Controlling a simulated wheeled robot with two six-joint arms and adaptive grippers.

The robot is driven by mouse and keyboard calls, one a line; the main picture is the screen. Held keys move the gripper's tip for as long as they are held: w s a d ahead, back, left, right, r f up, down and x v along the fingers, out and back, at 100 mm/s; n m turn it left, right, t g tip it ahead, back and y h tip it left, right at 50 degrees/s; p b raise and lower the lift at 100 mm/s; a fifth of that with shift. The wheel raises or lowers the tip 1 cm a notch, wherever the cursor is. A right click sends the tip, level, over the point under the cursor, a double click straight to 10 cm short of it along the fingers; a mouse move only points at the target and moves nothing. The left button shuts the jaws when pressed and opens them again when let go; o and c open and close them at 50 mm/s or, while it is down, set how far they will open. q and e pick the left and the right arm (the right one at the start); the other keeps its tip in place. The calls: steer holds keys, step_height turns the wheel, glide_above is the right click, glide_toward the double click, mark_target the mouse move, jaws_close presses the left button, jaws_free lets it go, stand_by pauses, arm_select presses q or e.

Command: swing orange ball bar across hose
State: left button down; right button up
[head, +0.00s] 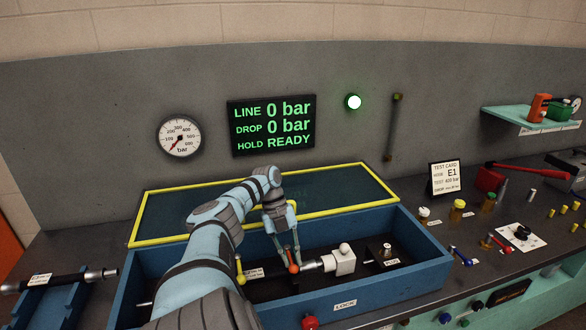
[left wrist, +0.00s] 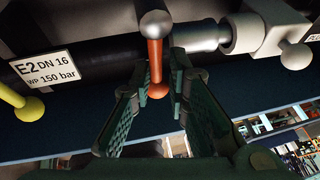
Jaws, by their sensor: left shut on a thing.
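The orange ball bar (head: 293,268) is a short orange lever with a ball end, in the blue trough (head: 345,304). In the left wrist view the orange bar (left wrist: 155,62) runs from a silver knob (left wrist: 156,24) down between my fingers, across the black hose (left wrist: 105,48). My left gripper (head: 287,252) is shut on the orange bar near its ball; its fingers (left wrist: 160,84) flank it. The hose carries an E2 DN 16, 150 bar tag (left wrist: 43,68) and a silver fitting (left wrist: 195,37). My right gripper is out of view.
A yellow ball bar (head: 240,272) stands to the left; a white block with a knob (head: 342,261) is to the right. A yellow-edged cover (head: 330,186) lies behind the trough. The display (head: 271,125) reads LINE 0, DROP 0, HOLD READY. The gauge (head: 180,136) hangs beside it.

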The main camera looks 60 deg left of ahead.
arm_select(q)
steer(key=c, duration=1.8)
jaws_free()
steer(key=shift+s+d+f, duration=0.15)
steer(key=shift+s+f, duration=0.1)
steer(key=shift+f, duration=0.1)
steer(key=o, duration=0.4)
steer(key=shift+s+r, duration=0.1)
steer(key=shift+r, duration=0.15)
steer(key=w+v, duration=0.1)
steer(key=v, duration=0.6)
steer(key=shift+s+r, duration=0.25)
steer(key=shift+s, duration=0.25)
